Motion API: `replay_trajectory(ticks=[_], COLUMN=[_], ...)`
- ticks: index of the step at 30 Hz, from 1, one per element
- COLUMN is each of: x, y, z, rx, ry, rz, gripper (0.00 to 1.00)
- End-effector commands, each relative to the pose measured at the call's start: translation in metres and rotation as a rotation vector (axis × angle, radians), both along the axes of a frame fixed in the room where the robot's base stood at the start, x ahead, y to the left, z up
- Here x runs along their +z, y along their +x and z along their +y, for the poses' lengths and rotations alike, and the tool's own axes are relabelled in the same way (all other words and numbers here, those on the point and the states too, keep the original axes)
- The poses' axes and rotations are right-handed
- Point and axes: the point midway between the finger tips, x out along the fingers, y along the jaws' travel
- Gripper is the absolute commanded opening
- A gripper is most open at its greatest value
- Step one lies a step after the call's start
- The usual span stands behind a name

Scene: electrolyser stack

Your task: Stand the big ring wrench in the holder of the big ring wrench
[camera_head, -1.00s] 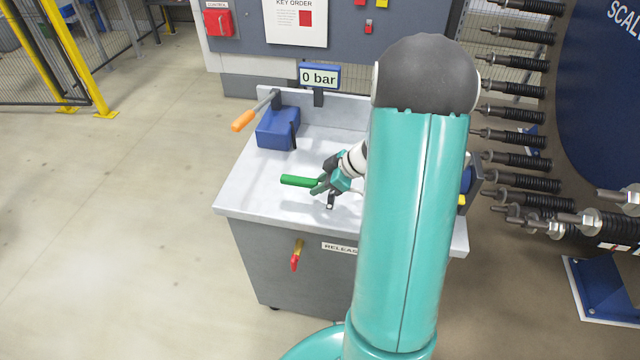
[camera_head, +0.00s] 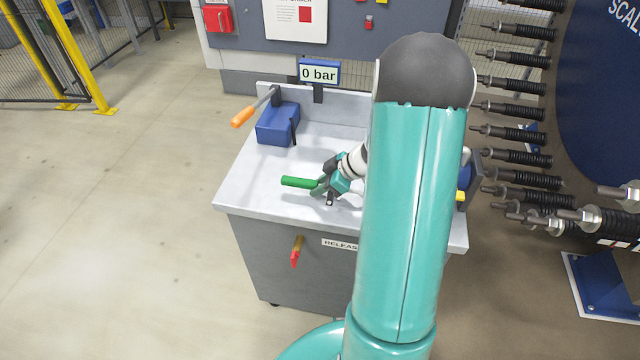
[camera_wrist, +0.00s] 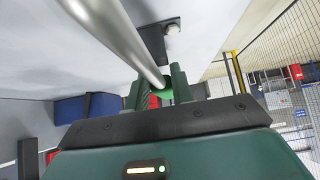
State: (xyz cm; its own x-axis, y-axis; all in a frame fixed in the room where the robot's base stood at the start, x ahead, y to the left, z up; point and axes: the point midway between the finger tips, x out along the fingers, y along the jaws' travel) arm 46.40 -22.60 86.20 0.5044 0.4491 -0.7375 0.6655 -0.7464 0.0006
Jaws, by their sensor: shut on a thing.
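A tool with a green handle (camera_head: 299,182) lies across my gripper (camera_head: 323,185), above the grey worktop, and looks like the big ring wrench. In the wrist view its steel shaft (camera_wrist: 125,35) runs from the upper left down to the fingers, and my gripper (camera_wrist: 162,92) is shut on the green part. The ring end is not visible. I cannot tell which fixture is the holder of the big ring wrench; my arm hides the right side of the worktop.
The worktop (camera_head: 250,185) is clear left of my gripper. A "0 bar" display (camera_head: 319,73) is at the back edge. A red-handled valve (camera_head: 296,252) is on the cabinet front. Rods of the stack (camera_head: 515,133) jut out at right.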

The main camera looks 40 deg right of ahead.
Motion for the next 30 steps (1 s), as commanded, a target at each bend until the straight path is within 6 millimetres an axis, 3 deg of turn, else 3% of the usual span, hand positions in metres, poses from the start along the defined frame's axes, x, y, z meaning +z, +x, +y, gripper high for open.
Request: replay_trajectory(ticks=[2,3,7,19,30], x=[0.001,0.001,0.001,0.006,0.06], y=[0.0,0.0,0.0,-0.004,-0.04], z=[0.0,0.0,0.0,-0.004,-0.037], rx=[-0.001,-0.001,-0.001,-0.002,-0.002], ry=[-0.001,-0.001,-0.001,-0.001,-0.004], rz=[0.0,0.0,0.0,-0.001,-0.003], gripper=[0.0,0.25,0.49,0.49,0.49])
